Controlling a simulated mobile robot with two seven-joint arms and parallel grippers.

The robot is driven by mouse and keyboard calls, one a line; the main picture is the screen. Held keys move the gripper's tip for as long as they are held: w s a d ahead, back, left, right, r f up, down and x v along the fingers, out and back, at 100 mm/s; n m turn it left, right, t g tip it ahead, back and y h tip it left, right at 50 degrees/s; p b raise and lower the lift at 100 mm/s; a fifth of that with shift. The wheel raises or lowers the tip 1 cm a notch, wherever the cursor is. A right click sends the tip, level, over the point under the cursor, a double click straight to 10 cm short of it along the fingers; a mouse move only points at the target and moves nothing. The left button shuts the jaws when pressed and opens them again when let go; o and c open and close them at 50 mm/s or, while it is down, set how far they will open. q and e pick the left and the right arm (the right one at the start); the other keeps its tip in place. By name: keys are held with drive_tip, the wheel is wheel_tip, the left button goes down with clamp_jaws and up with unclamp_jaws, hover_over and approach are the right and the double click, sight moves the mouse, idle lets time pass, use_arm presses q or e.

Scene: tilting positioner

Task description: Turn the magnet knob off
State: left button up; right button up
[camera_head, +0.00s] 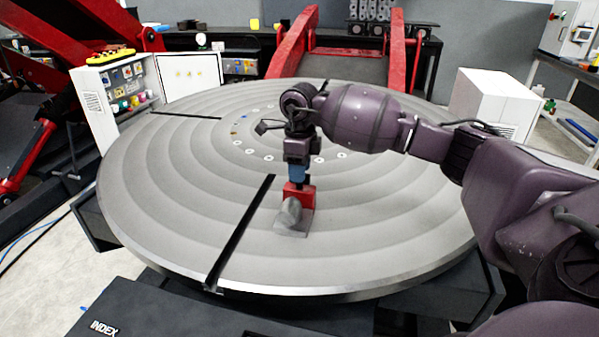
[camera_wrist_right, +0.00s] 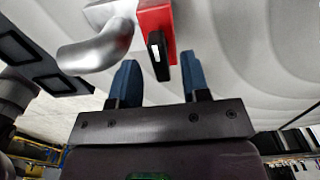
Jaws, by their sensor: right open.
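A red magnet block (camera_head: 306,196) stands on the round grey turntable (camera_head: 390,220), towards its near side. It also shows at the top of the right wrist view (camera_wrist_right: 157,18). A black knob (camera_wrist_right: 157,60) with a white mark sits on its face. A grey bent metal piece (camera_head: 289,214) is beside the block. My right gripper (camera_head: 298,179) is open, right at the block. In the right wrist view, its blue fingers (camera_wrist_right: 158,62) lie either side of the knob, with gaps visible. The knob is hidden in the head view. My left gripper is not in view.
A dark slot (camera_head: 240,235) runs across the turntable left of the block. A white cabinet with coloured controls (camera_head: 120,90) stands at the left. Red arms (camera_head: 398,55) rise behind the table. The turntable around the block is mostly clear.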

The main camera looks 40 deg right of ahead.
drive_tip(key=shift+f, duration=0.5)
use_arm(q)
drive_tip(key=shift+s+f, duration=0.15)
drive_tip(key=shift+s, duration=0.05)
use_arm(e)
clamp_jaws()
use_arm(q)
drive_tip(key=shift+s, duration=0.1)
